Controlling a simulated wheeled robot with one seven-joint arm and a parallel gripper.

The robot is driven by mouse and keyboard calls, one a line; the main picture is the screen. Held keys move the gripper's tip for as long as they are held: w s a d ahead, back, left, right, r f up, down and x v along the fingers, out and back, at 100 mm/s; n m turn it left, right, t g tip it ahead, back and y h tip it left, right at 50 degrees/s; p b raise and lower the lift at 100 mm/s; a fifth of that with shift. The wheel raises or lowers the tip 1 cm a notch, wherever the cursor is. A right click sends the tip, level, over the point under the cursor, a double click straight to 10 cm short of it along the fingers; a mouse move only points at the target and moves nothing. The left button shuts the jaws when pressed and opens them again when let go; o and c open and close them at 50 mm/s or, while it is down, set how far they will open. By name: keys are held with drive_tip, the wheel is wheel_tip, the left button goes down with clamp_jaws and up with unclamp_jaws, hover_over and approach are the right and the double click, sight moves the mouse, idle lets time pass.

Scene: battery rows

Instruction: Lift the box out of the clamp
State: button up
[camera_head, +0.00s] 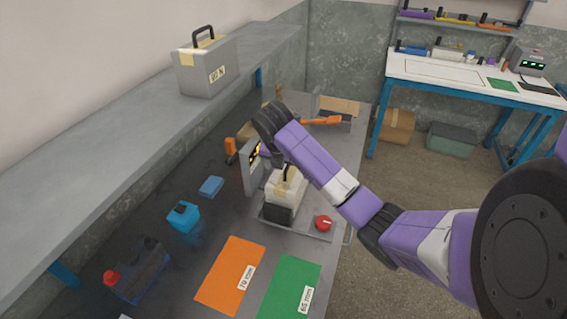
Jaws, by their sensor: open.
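A box with a pale upper part and a dark lower face (285,192) stands upright on a grey plate. A tan strip shows on its top. The clamp (252,176) appears to be the grey fixture with an upright panel and a lit display at the box's left. How its jaws meet the box is too small to tell. My gripper (283,167) points down at the top of the box, partly hidden by my purple arm. It is open; whether its fingers touch the box cannot be made out.
A red knob (323,222) sits right of the box. Orange (229,275) and green (290,287) mats lie in front. Blue blocks (184,216) and a dark battery (139,270) are at left. A grey box (207,67) stands on the shelf. An orange-handled tool (320,121) lies behind.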

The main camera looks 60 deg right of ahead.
sight(288, 174)
drive_tip(key=x, duration=0.7)
drive_tip(key=shift+f+p, duration=0.15)
drive_tip(key=shift+p, duration=0.2)
drive_tip(key=shift+c, duration=0.4)
drive_tip(key=c, duration=1.7)
drive_tip(key=shift+r+p, duration=2.7)
drive_tip(key=shift+r, duration=2.45)
drive_tip(key=shift+d+r, duration=0.1)
